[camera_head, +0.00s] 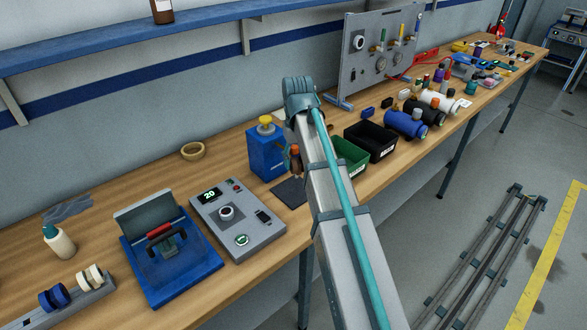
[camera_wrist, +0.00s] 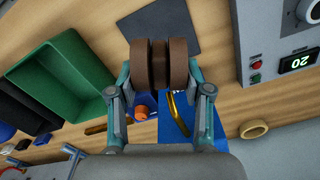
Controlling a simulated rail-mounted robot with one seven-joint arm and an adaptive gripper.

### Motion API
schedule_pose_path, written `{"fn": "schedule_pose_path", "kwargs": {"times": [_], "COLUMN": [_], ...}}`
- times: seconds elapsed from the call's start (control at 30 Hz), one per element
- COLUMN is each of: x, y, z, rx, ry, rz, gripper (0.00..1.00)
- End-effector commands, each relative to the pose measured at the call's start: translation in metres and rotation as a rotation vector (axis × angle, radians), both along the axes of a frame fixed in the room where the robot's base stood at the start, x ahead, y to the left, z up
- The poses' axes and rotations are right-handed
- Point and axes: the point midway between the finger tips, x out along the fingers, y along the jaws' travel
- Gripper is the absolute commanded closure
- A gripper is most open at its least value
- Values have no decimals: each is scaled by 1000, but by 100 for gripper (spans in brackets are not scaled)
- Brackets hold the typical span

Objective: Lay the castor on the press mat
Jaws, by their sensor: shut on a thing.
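The castor (camera_wrist: 140,65), a brown twin-wheeled piece, is held between the fingertips of my gripper (camera_wrist: 158,78). It shows only as a small brown patch in the head view, partly hidden by my arm. The press mat (camera_head: 287,191) is a thin dark square on the bench, in front of a blue box with a yellow top (camera_head: 266,150). The mat also shows in the wrist view (camera_wrist: 165,24), past the castor. The castor looks to be above the bench, near the mat; its exact height is unclear.
A green bin (camera_head: 350,155) and a black bin (camera_head: 371,140) stand right of the mat. A grey control box (camera_head: 237,220) reading 20 is on its left. A blue-based fixture (camera_head: 172,262) lies farther left. A wooden ring (camera_head: 193,151) lies towards the wall.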

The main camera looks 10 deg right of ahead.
Motion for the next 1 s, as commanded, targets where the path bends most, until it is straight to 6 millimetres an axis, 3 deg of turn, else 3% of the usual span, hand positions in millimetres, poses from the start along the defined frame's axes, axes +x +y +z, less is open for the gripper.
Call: {"fn": "schedule_pose_path", "kwargs": {"times": [0.2,0.47,0.7,1.0], "x": [19,29,28,29], "y": [3,5,5,5], "z": [-22,-34,-64,-66], "rx": [0,0,0,0], "ry": [1,2,1,0], "rz": [0,0,-1,-1], "gripper": [81,81,81,81]}}
